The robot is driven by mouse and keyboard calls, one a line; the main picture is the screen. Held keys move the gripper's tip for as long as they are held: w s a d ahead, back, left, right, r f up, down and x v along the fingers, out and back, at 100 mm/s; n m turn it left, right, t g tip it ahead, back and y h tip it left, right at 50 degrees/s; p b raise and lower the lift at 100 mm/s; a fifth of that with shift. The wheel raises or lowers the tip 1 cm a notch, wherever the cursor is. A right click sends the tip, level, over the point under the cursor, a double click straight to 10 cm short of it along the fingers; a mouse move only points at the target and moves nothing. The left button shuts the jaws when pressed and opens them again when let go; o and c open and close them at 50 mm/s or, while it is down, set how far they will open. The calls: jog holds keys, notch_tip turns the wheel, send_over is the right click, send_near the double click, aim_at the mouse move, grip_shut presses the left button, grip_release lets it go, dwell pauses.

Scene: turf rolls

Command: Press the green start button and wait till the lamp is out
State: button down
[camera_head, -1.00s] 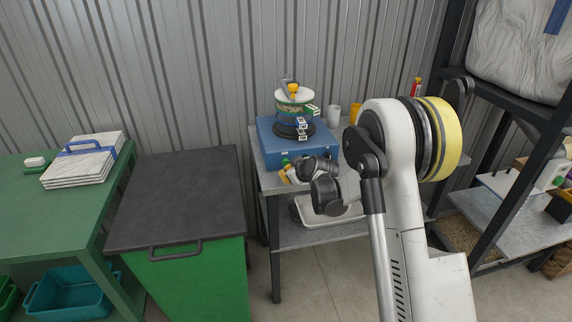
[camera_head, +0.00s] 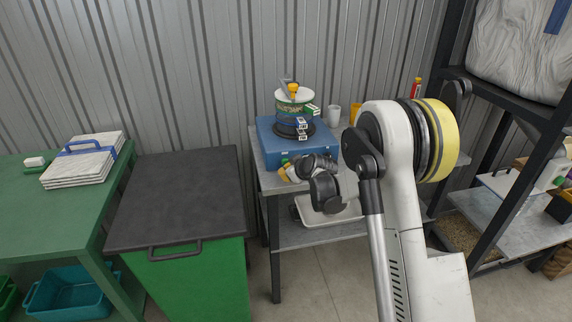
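A blue machine (camera_head: 268,146) stands on the grey table, with a round dark plate and a clear container with a green-and-white label (camera_head: 293,104) on top. A small green spot, probably the start button (camera_head: 285,161), shows low on the left of its front face. I cannot make out a lit lamp; my wrist hides part of the front. My gripper (camera_head: 284,174) is close before the machine's front, near the green spot. Its fingers are small and partly hidden behind my dark wrist, so I cannot tell whether they touch the button or are open.
A white cup (camera_head: 334,113) and a yellow cup (camera_head: 355,112) stand behind the machine's right side. A white tray (camera_head: 345,214) lies on the lower shelf. A green bin with a black lid (camera_head: 180,195) stands left of the table. A dark-framed shelf rack is at right.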

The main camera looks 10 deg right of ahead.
jog(key=shift+w, duration=0.55)
dwell(0.4)
jog(key=shift+s, duration=0.15)
dwell(0.3)
jog(key=shift+s, duration=0.8)
jog(key=shift+s, duration=0.1)
jog(key=shift+s+b, duration=0.6)
jog(key=shift+s, duration=1.85)
